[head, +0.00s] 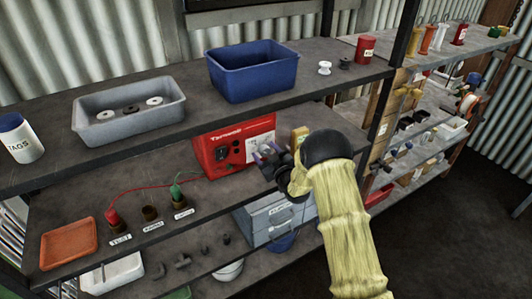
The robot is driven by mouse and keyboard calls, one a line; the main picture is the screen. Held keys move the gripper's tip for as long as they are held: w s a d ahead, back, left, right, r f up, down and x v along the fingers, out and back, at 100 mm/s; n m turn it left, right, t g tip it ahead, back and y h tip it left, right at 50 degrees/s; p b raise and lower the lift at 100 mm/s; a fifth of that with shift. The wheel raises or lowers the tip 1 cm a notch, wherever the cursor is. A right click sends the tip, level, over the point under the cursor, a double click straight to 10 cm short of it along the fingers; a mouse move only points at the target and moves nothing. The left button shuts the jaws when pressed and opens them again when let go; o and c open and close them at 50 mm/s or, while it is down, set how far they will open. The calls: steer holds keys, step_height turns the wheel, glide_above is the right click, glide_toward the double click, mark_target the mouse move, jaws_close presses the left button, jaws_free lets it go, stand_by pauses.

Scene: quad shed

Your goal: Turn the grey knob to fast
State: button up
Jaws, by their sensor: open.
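A red box-shaped unit (209,158) stands on the middle shelf, with a white label panel (259,147) on the right of its front. A dark square fitting and small dark round parts show on its front. I cannot tell whether the fingers touch the unit.
Red and green leads (160,187) run along the shelf by labelled cups (150,213). An orange tray (68,244) is at the left. The upper shelf holds a grey bin (128,112) and a blue bin (253,72). A dark post (402,45) stands right of my arm.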

steer(key=shift+c, duration=0.2)
steer(key=c, duration=0.9)
steer(key=shift+c, duration=0.2)
